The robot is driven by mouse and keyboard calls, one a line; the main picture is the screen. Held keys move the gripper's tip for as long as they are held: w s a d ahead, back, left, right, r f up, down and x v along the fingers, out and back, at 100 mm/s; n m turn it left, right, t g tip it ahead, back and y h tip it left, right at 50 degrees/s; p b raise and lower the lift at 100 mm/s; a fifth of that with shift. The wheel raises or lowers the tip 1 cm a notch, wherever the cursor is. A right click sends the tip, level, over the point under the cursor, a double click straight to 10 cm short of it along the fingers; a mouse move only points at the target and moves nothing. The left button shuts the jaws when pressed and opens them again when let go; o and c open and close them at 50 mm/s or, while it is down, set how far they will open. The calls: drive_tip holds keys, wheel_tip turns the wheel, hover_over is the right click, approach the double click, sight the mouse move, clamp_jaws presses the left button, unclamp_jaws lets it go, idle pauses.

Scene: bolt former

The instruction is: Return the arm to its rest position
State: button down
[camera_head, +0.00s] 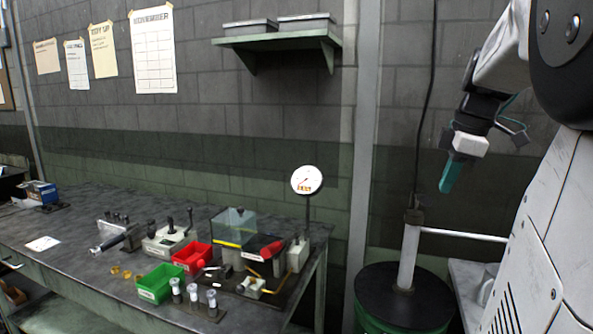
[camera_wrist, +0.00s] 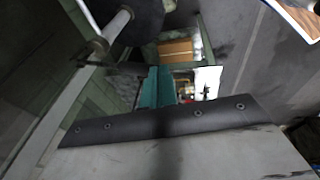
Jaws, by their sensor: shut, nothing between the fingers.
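My gripper (camera_head: 447,181) hangs from my arm at the right of the head view, with its teal fingers pointing down and shut. Nothing is between the fingers. It is in the air, to the right of the workbench (camera_head: 75,233) and above a dark round drum (camera_head: 405,290). In the wrist view the teal fingers (camera_wrist: 155,88) show together near the middle. My arm is folded close to my white body at the right.
On the bench stand a red bin (camera_head: 192,257), a green bin (camera_head: 160,282), a round dial gauge (camera_head: 306,180) on a post, and a clear-covered box (camera_head: 233,227). A wall shelf (camera_head: 277,38) is above. A pale post (camera_head: 409,250) rises from the drum below my gripper.

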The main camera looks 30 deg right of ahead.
drive_tip(key=s+a+f+m, duration=0.2)
drive_tip(key=a+f, duration=0.2)
drive_tip(key=a, duration=0.6)
drive_tip(key=s+a+f+m+g, duration=0.1)
drive_tip(key=a+f+m, duration=0.2)
drive_tip(key=a, duration=0.7)
drive_tip(key=s+a+f+m, duration=0.2)
drive_tip(key=a+f, duration=0.5)
drive_tip(key=a, duration=0.3)
drive_tip(key=shift+s+m+g, duration=0.3)
drive_tip(key=shift+s+m, duration=0.05)
drive_tip(key=shift+m, duration=0.05)
drive_tip(key=shift+a, duration=0.1)
